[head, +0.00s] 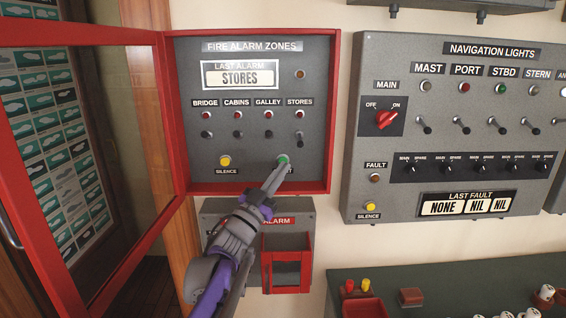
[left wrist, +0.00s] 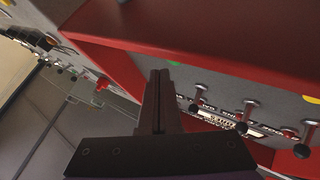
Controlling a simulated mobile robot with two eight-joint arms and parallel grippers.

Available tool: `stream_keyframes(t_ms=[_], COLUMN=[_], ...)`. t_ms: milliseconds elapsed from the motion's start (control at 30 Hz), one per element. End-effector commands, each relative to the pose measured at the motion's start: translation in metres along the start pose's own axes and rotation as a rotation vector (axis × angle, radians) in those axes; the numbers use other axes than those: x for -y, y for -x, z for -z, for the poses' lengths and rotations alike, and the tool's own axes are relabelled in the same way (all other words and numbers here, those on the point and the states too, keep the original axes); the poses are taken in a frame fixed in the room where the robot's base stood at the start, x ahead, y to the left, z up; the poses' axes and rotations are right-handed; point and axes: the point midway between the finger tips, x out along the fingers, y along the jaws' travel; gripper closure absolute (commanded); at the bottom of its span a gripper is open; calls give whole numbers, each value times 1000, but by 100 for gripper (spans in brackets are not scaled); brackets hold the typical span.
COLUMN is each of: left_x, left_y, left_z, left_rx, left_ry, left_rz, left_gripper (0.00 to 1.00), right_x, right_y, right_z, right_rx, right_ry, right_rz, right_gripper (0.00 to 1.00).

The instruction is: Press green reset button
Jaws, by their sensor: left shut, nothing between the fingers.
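The green reset button (head: 283,159) is at the lower right of the fire alarm panel (head: 240,188), above a label that my gripper partly covers. My left gripper (head: 281,168) is shut and empty, its fingertips right at the lower edge of the button in the head view. I cannot tell whether they touch it. In the left wrist view the shut fingers (left wrist: 160,78) point at the panel, and a bit of the green button (left wrist: 173,63) shows just beyond the tips. My right gripper is not in view.
The panel's red-framed door (head: 160,110) stands open to the left. A yellow silence button (head: 225,161) and toggle switches (head: 299,139) are close by. Below is an alarm box with a red holder (head: 287,245). The navigation lights panel (head: 400,200) is at the right.

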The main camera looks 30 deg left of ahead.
Motion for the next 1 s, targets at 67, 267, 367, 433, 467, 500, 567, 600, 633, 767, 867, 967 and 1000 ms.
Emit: stream_keyframes(t_ms=[67, 267, 367, 433, 467, 500, 567, 600, 633, 767, 867, 967, 1000], left_x=[0, -7, -12, -16, -18, -20, -22, -23, -24, -25, -25, -25, -25], left_y=[0, 10, 17, 22, 24, 26, 30, 32, 33, 35, 35, 35, 35], left_z=[0, 8, 13, 16, 18, 20, 22, 24, 24, 25, 25, 25, 25], left_rx=[0, 0, 0, -1, -1, -1, 0, 0, 0, 0, 0, 0, 0], left_ry=[0, 0, 0, 0, 0, 0, 0, 0, 0, 0, 0, 0, 0], left_rz=[0, 0, 0, 0, 0, 0, 0, 0, 0, 0, 0, 0, 0], left_gripper=[100, 100, 100, 100, 100, 100, 100, 100, 100, 100, 100, 100, 100], right_x=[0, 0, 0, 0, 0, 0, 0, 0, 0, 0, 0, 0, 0], right_y=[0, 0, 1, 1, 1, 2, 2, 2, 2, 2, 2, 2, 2], right_z=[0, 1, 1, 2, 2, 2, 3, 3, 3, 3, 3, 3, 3], right_rx=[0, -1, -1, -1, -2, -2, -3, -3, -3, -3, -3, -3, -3], right_ry=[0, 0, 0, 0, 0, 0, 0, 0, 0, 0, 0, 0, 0], right_rz=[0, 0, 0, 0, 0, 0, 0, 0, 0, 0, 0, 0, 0], right_gripper=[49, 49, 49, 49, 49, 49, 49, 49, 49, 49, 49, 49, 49])
